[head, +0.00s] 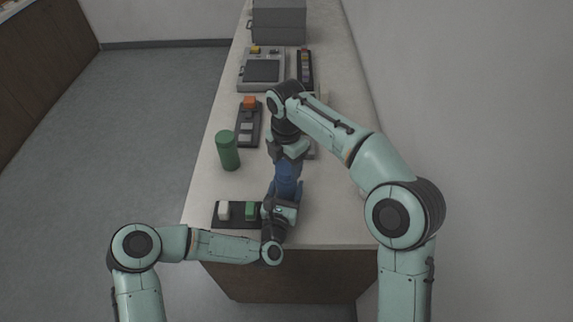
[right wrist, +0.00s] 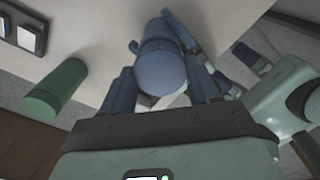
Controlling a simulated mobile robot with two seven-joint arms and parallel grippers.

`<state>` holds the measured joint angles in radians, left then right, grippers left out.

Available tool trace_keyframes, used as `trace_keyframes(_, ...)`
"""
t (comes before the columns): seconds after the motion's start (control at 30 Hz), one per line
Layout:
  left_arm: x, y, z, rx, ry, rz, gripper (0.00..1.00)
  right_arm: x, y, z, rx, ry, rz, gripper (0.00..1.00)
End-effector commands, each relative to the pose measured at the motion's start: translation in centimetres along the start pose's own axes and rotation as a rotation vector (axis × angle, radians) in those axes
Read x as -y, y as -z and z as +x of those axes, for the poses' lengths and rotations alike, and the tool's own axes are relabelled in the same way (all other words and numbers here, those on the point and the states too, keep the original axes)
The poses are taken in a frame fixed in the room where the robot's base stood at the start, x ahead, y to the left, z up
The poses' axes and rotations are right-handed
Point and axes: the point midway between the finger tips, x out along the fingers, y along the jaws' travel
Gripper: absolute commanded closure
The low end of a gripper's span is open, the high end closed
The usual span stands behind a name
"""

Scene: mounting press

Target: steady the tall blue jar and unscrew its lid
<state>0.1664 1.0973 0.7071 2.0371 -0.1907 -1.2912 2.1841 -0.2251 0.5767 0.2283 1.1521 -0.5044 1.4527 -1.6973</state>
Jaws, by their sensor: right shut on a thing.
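The tall blue jar (head: 289,171) stands near the front of the counter, partly hidden between my two grippers. In the right wrist view its round blue lid (right wrist: 161,70) faces the camera. My right gripper (head: 287,161) is above the jar, shut on the lid, with a dark finger on each side of it. My left gripper (head: 284,194) is low at the near side of the jar. Its fingertips blend with the blue jar, so its grip is unclear.
A green cylinder (head: 228,151) stands left of the jar. A dark tray (head: 236,222) with a white and a green block is at the front left. A dark panel with an orange button (head: 250,102) and a grey press-like unit (head: 261,70) lie farther back.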

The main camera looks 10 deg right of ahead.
Motion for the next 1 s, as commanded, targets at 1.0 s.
trace_keyframes(1.0, 0.0, -0.1, 0.0, 0.003, 0.0, 0.0, 1.0, 0.0, 0.0, -4.4, 0.0, -0.001, 0.0, 0.76)
